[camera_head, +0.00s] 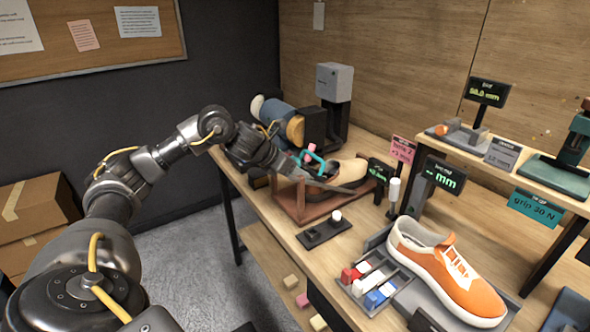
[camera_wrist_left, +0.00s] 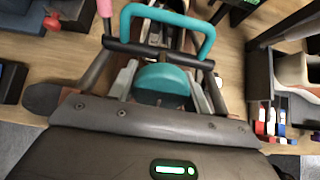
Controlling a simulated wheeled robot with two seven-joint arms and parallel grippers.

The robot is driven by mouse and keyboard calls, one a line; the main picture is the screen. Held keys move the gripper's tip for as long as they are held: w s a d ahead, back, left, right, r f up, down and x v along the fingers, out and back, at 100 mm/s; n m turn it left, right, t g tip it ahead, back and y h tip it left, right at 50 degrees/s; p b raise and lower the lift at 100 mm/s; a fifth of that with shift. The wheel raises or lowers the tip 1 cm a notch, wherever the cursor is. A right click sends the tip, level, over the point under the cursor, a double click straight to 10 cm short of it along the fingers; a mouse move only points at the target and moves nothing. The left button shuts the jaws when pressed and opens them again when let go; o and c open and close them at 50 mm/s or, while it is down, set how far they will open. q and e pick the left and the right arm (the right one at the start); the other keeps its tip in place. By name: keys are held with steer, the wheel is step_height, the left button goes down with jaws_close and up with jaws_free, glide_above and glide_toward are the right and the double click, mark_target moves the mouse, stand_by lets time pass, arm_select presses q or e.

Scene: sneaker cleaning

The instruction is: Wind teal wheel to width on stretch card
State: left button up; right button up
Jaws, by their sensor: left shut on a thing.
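My left gripper (camera_head: 296,166) reaches over the bench from the left, at the stretcher on its reddish-brown stand (camera_head: 312,204). In the left wrist view my gripper (camera_wrist_left: 163,86) is shut on the rounded teal wheel (camera_wrist_left: 162,77). A teal bar handle (camera_wrist_left: 206,36) stands just beyond it and also shows in the head view (camera_head: 321,163). A tan and dark shoe (camera_head: 350,171) lies at the stretcher. The pink stretch card (camera_head: 402,150) stands behind, with a small green-lit display (camera_head: 380,170) whose digits are too small to read surely. My right gripper is not in view.
An orange sneaker (camera_head: 470,287) sits on a grey stand at the front right. A tray of red, white and blue blocks (camera_head: 367,279) is beside it. A small dark box with a white knob (camera_head: 324,229) lies at the front edge. A raised shelf (camera_head: 500,155) holds gauges.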

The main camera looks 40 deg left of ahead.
arm_select(q)
steer(key=shift+d+f, duration=0.1)
steer(key=shift+f, duration=0.1)
steer(key=o, duration=0.9)
steer(key=shift+r, duration=0.1)
